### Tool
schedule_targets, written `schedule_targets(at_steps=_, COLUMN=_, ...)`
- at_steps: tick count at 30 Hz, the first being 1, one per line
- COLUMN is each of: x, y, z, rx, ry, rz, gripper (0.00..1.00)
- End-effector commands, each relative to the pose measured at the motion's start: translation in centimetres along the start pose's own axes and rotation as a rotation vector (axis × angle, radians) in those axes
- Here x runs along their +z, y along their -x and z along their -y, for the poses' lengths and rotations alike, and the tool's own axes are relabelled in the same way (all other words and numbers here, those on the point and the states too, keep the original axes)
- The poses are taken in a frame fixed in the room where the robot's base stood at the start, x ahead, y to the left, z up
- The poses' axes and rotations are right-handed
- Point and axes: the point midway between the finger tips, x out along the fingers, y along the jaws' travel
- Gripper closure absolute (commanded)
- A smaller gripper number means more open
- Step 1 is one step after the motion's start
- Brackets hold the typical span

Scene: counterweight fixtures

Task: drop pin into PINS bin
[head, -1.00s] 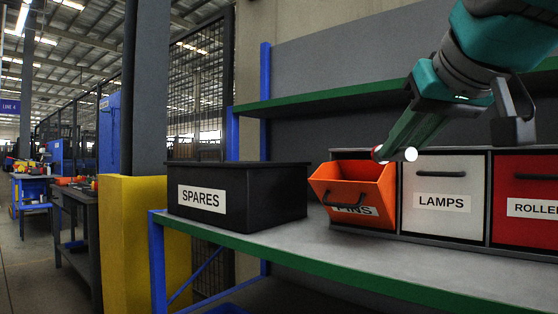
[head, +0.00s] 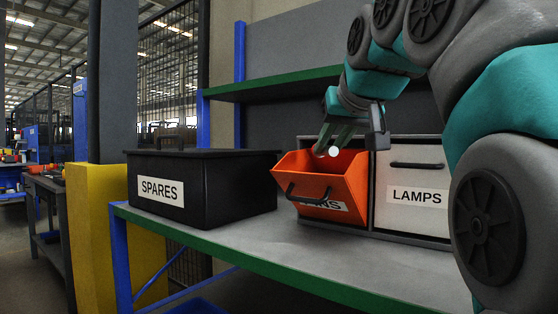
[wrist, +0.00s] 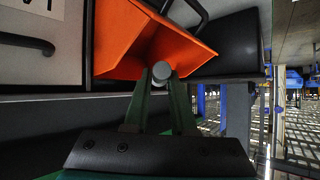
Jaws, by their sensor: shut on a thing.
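The PINS bin (head: 345,185) is an orange box tilted open at the front of the shelf unit, with a dark handle and a partly hidden label. It also shows in the wrist view (wrist: 120,40), turned on its side. My gripper (head: 328,148) points down at the bin's open mouth, its fingertips at or just above the opening. In the wrist view my gripper (wrist: 161,82) is shut on the pin (wrist: 162,70), whose round grey end shows between the fingertips. In the head view a small pale round end, likely the pin (head: 333,151), shows at the tips.
A black SPARES box (head: 205,190) stands left of the PINS bin on the green-edged shelf (head: 240,240). A closed white LAMPS bin (head: 412,180) is on the right. An upper shelf (head: 290,83) runs above. The shelf front is clear.

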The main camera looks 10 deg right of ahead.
Motion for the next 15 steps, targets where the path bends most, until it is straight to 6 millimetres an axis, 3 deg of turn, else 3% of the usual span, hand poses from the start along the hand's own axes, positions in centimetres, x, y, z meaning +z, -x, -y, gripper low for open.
schedule_targets(at_steps=7, x=-1.0, y=-2.2, z=0.6, rx=-0.001, ry=-0.001, rz=0.001, gripper=1.0)
schedule_targets(at_steps=15, x=0.1, y=-2.7, z=0.6, rx=0.0, ry=-0.001, rz=0.003, gripper=1.0)
